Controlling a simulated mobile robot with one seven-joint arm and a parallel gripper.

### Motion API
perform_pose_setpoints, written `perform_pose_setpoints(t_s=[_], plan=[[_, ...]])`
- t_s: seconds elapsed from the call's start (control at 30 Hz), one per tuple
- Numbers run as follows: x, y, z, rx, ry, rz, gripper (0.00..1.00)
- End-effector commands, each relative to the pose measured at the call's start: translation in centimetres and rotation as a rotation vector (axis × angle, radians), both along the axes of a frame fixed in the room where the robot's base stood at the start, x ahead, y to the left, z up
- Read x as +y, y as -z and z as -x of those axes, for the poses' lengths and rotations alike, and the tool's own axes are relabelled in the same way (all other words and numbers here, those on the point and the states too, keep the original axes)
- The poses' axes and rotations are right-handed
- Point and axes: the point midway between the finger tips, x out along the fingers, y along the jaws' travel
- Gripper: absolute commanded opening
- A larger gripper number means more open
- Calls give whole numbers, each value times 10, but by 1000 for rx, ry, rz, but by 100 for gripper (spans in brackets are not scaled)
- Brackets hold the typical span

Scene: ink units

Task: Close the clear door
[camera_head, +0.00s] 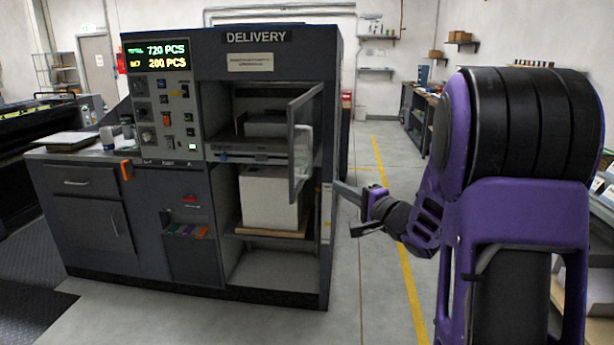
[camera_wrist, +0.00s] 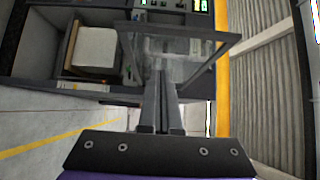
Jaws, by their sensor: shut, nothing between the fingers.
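The clear door (camera_head: 306,135) has a dark frame and a pale handle (camera_head: 302,152). It stands partly open, swung out from the upper opening of the delivery cabinet (camera_head: 257,65). Its hinge side seems to be on the right. My gripper (camera_head: 338,188) is to the right of the door, near its lower part, with its fingers pointing left toward the cabinet. In the wrist view, the shut, empty fingers (camera_wrist: 160,75) overlap the door's frame (camera_wrist: 222,47). Whether they touch the door cannot be told.
A white paper stack (camera_head: 270,200) sits on a board in the cabinet's lower bay. A control panel (camera_head: 165,110) and a side counter (camera_head: 75,153) are at left. Open floor with a yellow line (camera_head: 400,260) lies right of the cabinet.

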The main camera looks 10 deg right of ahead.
Motion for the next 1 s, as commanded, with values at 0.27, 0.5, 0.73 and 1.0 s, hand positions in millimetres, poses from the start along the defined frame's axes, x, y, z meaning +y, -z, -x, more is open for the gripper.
perform_pose_setpoints(t_s=[0.27,0.5,0.73,1.0], plan=[[15,2,-32,2,-3,-4,0],[36,2,-81,1,-4,-2,0],[63,1,-101,1,-2,-2,0],[76,0,-106,1,0,-3,0]])
